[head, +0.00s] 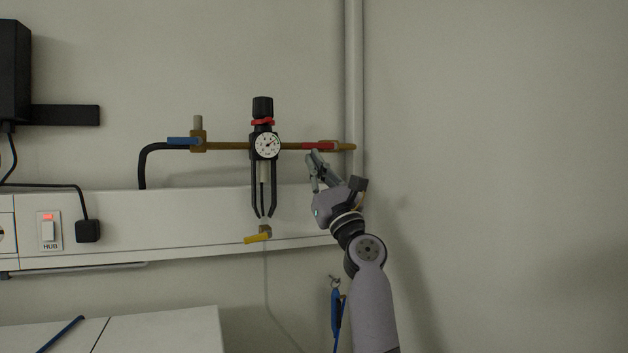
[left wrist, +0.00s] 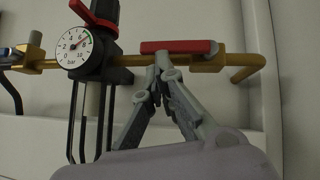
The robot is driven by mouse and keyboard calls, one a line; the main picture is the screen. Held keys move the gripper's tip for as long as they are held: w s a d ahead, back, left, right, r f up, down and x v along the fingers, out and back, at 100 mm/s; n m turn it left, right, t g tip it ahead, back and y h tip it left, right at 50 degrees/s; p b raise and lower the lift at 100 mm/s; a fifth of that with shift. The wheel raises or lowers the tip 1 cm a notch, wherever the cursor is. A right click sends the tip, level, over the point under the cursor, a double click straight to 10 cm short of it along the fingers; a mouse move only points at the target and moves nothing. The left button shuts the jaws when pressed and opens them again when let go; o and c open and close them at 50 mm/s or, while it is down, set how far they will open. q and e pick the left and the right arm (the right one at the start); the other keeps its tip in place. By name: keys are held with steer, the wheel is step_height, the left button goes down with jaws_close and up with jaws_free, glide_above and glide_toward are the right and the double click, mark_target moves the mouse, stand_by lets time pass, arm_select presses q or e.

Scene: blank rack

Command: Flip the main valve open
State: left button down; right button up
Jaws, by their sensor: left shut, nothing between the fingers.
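A brass pipe (head: 228,146) runs level along the wall. At its right end is a valve with a red lever (head: 318,146), lying roughly along the pipe; the lever also shows in the left wrist view (left wrist: 180,47). A blue-levered valve (head: 183,141) sits at the left end, and a yellow-levered valve (head: 257,238) hangs below the regulator. No label shows which is the main valve. My left gripper (head: 314,158) is shut and empty, its tips just below the red lever, at or very near it; contact is unclear. In the left wrist view its tips (left wrist: 161,62) overlap the lever's lower edge. My right gripper is not in view.
A black regulator (head: 263,109) with a round gauge (head: 267,145) stands left of the red lever. A vertical pipe (head: 354,70) runs behind the right end. A white wall duct (head: 180,220) with a hub switch (head: 48,230) lies below. The wall at right is bare.

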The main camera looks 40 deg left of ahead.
arm_select(q)
steer(key=shift+s+a+r, duration=0.1)
steer(key=shift+s+r, duration=0.2)
steer(key=shift+r, duration=0.05)
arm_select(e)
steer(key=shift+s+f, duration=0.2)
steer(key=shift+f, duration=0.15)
arm_select(q)
steer(key=v, duration=1.2)
steer(key=shift+f, duration=0.2)
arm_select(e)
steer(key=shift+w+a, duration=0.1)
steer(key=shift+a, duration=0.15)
arm_select(q)
steer(key=shift+w, duration=0.1)
